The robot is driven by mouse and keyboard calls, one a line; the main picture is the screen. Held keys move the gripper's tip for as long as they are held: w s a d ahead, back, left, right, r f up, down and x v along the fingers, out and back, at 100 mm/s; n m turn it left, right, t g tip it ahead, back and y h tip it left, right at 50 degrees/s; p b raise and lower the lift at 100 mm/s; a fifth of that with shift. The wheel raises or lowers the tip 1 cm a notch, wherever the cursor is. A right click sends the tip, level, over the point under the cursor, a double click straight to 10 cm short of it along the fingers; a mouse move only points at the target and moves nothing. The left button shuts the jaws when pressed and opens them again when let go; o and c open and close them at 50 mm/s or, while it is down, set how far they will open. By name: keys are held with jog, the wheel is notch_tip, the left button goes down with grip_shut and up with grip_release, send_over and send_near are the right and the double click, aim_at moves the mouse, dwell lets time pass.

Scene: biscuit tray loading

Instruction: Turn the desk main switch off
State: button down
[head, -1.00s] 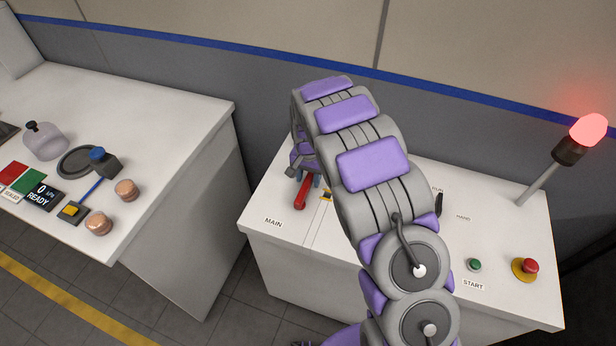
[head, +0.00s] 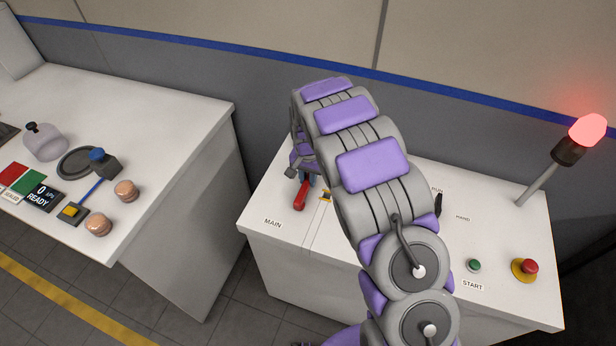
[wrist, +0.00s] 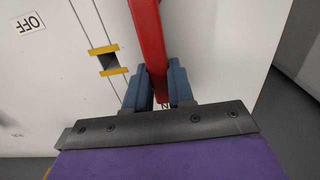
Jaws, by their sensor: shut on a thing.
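The main switch has a red lever (head: 300,197), seen near the left end of the desk (head: 262,209) by the MAIN label (head: 273,223). In the wrist view the red lever (wrist: 148,35) runs down from the top edge between two blue fingers. My gripper (wrist: 159,75) is shut on it, one finger on each side. An OFF label (wrist: 29,22) lies apart from the lever at the upper left. Another label between the fingers is mostly hidden. In the head view my arm hides most of the gripper and the lever's far part.
A slot with yellow ends (wrist: 108,60) lies beside the lever. To the right on the desk are a black selector (head: 438,205), a green button (head: 474,265), a red button (head: 530,266) and a lit red lamp (head: 588,130). A separate white table (head: 170,130) stands left, across a gap.

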jog(key=d+m+p, duration=0.1)
jog(key=s+d+m+p, duration=0.1)
jog(key=m+p, duration=0.1)
jog(key=shift+r+m, duration=0.2)
jog(key=shift+m, duration=0.1)
jog(key=s+m+p, duration=0.1)
jog(key=s+d+m+p, duration=0.1)
jog(key=m, duration=0.1)
jog(key=shift+d+m, duration=0.3)
jog(key=m, duration=0.1)
jog(key=s+m+p, duration=0.1)
jog(key=shift+s+d+m, duration=0.3)
jog(key=shift+d+m, duration=0.1)
jog(key=s+m+p, duration=0.1)
jog(key=m, duration=0.1)
jog(key=s+m+p, duration=0.2)
jog(key=shift+d, duration=0.15)
jog(key=shift+s+m+p, duration=0.65)
jog(key=shift+m+p, duration=0.05)
jog(key=shift+m, duration=0.5)
jog(key=shift+s+a+m+p, duration=0.3)
jog(key=shift+s+m+p, duration=0.2)
jog(key=shift+m, duration=0.4)
jog(key=shift+f, duration=0.1)
jog(key=c, duration=1)
grip_release()
jog(key=shift+a, duration=0.1)
